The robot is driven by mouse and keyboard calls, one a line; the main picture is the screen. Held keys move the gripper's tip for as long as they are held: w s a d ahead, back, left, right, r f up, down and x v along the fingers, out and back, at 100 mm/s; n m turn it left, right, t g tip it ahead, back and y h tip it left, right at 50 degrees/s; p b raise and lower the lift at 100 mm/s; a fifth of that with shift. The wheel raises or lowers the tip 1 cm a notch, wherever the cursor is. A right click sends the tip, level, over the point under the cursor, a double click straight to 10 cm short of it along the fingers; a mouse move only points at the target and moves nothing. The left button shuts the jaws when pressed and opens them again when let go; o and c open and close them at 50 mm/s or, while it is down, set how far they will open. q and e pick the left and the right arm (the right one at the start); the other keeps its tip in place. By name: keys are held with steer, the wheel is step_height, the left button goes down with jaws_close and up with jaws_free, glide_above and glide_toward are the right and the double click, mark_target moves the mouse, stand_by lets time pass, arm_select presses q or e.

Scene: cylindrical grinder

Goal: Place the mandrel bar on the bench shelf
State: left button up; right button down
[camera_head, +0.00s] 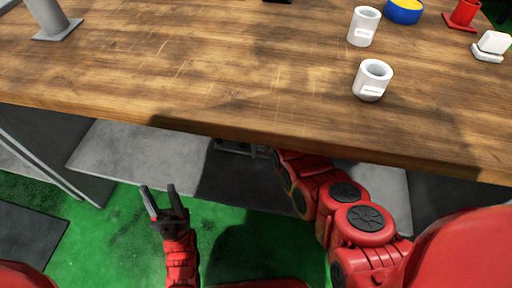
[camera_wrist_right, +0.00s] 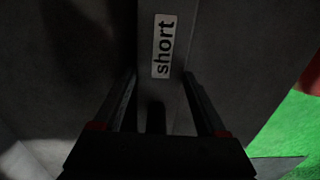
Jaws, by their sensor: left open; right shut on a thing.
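The mandrel bar (camera_wrist_right: 163,88) is a dark grey bar with a white label reading "short" in the right wrist view. My right gripper (camera_wrist_right: 158,78) is shut on it, with one finger on each side. The bar's far end is dark and hard to tell. In the head view my right arm reaches under the bench's front edge, which hides most of that gripper and the bar. The grey bench shelf (camera_head: 130,158) shows below the bench top. I cannot tell if the bar touches it. My left gripper (camera_head: 160,200) is open and empty in front of the shelf.
The wooden bench top (camera_head: 200,75) overhangs the shelf. On it stand two white labelled cups (camera_head: 371,82), a blue and yellow round piece (camera_head: 404,11), a red holder (camera_head: 462,15), a white block (camera_head: 491,46) and a grey stand (camera_head: 54,20). The floor is green.

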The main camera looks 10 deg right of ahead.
steer(key=shift+f, duration=0.3)
steer(key=shift+r, duration=0.15)
jaws_free()
step_height(320, 180, up, 7)
steer(key=p, duration=0.2)
steer(key=shift+r+p, duration=0.2)
steer(key=shift+p, duration=0.15)
steer(key=shift+s+f, duration=0.1)
